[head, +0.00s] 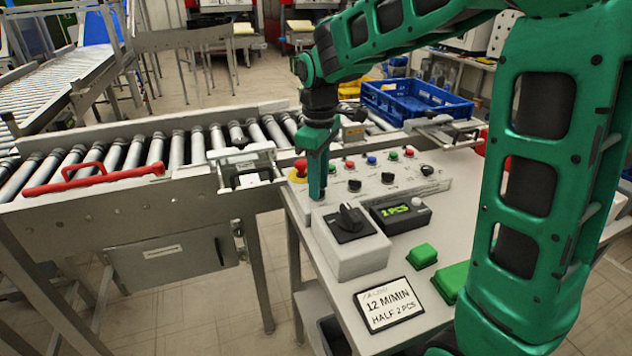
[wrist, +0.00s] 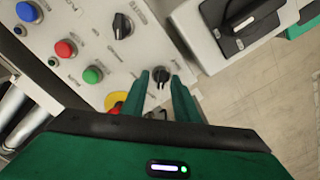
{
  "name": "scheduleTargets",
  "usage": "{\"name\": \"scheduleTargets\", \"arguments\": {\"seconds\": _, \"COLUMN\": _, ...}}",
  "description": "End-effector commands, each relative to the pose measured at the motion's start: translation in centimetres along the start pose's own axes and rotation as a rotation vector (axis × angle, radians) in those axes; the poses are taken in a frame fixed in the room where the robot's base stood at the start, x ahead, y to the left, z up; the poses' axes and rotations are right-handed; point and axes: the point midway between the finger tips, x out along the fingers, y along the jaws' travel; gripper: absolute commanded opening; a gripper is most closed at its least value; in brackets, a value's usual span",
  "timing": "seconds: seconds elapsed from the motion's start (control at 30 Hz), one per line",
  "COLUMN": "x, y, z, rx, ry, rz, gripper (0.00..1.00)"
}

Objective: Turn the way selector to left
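The control panel (head: 440,184) carries several small black rotary knobs; I cannot read which is the way selector. My gripper (head: 317,196) points down over the panel's left end. In the wrist view, my gripper (wrist: 162,78) is open, with a small black knob (wrist: 160,74) between its fingertips and gaps at both sides. I cannot tell how far above it the tips are. The gripper hides this knob in the head view. Another black knob (wrist: 122,26) sits further along the panel; it also shows in the head view (head: 355,185).
A red-and-yellow emergency stop (head: 299,170) is close beside my gripper. Red, blue and green (wrist: 93,75) buttons line the panel. A box with a large black rotary switch (head: 349,219) and a counter display (head: 397,211) stand in front. A roller conveyor (head: 150,152) runs left.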

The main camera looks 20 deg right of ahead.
Motion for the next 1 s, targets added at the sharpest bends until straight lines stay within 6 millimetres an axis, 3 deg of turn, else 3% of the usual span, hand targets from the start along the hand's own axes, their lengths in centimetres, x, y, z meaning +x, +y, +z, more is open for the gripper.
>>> {"name": "scheduleTargets", "arguments": {"seconds": 0.27, "x": -1.4, "y": 0.0, "z": -0.1, "rx": -0.001, "ry": 0.000, "rz": 0.000, "gripper": 0.27}}
{"name": "scheduleTargets", "arguments": {"seconds": 0.73, "x": -9.4, "y": 0.1, "z": -0.1, "rx": 0.000, "ry": 0.002, "rz": 0.001, "gripper": 0.27}}
{"name": "scheduleTargets", "arguments": {"seconds": 1.0, "x": -10.7, "y": 0.1, "z": -0.1, "rx": 0.000, "ry": 0.000, "rz": -0.001, "gripper": 0.27}}
